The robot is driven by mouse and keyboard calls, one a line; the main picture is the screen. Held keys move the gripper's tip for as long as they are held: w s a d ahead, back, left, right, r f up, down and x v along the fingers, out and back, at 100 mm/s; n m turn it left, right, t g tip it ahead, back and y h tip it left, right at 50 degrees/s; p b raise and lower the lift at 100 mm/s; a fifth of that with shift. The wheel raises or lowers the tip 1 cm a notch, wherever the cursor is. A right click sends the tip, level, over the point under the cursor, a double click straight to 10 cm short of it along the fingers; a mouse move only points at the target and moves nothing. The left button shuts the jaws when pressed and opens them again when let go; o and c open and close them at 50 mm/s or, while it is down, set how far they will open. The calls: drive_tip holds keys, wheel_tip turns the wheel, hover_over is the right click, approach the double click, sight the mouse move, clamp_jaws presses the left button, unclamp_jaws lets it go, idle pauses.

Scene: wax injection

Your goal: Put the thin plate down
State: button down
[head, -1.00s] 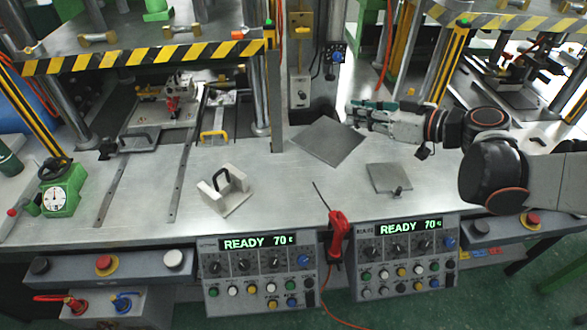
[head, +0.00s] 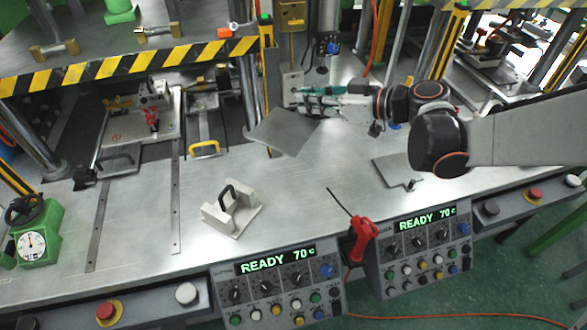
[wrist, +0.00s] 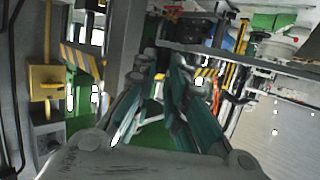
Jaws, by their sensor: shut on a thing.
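The thin plate (head: 285,133) is a flat grey sheet near the back of the metal worktop in the head view. My gripper (head: 302,98), with teal fingers, is shut on it at its far edge. The plate looks slightly tilted, and I cannot tell whether it touches the worktop. In the wrist view my gripper (wrist: 160,75) shows its teal fingers close up, and I cannot make out the plate there.
The steel worktop (head: 150,230) is clear in front of the plate. A pale block with a black handle (head: 232,208) stands front left. A second grey plate (head: 395,170) lies to the right. A press post (head: 250,85) stands close left.

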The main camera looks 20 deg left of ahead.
wheel_tip(320, 180, down, 17)
drive_tip(key=b, duration=0.6)
drive_tip(key=shift+f, duration=0.15)
drive_tip(key=shift+f+b, duration=0.5)
drive_tip(key=shift+f, duration=0.05)
drive_tip(key=shift+f, duration=0.1)
drive_tip(key=c, duration=1.6)
unclamp_jaws()
